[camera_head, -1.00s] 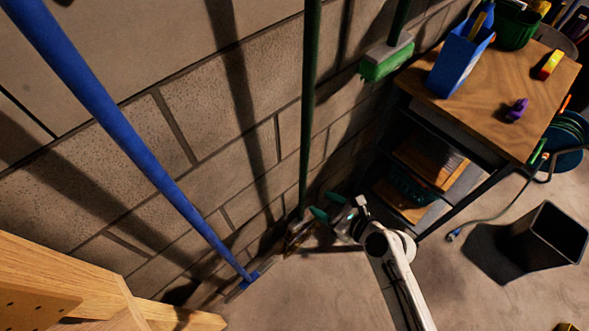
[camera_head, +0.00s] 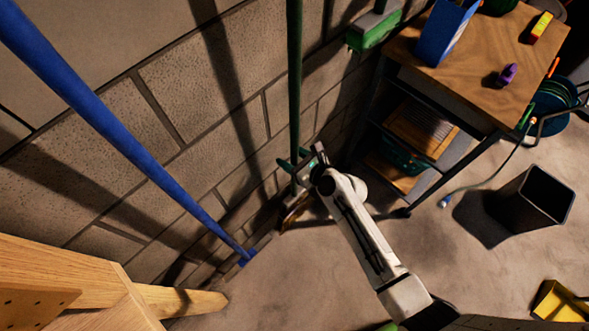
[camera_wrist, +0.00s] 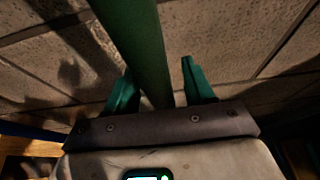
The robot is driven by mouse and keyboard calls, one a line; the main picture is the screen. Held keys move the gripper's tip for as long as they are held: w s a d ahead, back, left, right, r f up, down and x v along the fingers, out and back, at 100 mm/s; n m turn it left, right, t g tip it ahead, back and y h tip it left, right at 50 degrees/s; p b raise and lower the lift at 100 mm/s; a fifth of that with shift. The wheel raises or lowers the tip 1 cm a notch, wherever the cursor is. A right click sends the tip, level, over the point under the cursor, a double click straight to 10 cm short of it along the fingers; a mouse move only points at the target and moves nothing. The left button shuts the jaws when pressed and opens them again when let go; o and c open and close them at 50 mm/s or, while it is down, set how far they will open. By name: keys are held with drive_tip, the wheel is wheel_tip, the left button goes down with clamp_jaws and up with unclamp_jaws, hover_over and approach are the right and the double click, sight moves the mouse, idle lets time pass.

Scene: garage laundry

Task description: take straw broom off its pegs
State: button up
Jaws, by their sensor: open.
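The straw broom hangs along the block wall, its long green handle (camera_head: 294,80) running down to a brownish straw head (camera_head: 290,212) near the floor. My gripper (camera_head: 293,160) is at the lower part of the handle, just above the head. In the wrist view, the green handle (camera_wrist: 138,45) passes between the two teal fingers of my gripper (camera_wrist: 157,72). The fingers are open, with a visible gap between the right finger and the handle; the left finger is close to it, and I cannot tell whether it touches. The pegs are not in view.
A blue-handled tool (camera_head: 130,140) leans to the left, above a wooden frame (camera_head: 60,265). A green brush (camera_head: 372,30) hangs right of the broom. A wooden-topped shelf unit (camera_head: 455,75) stands close on the right, with a black bin (camera_head: 530,205) beyond.

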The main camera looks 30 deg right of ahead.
drive_tip(key=shift+w+a+f, duration=0.1)
drive_tip(key=shift+w, duration=0.15)
drive_tip(key=shift+c, duration=0.4)
clamp_jaws()
idle(0.9)
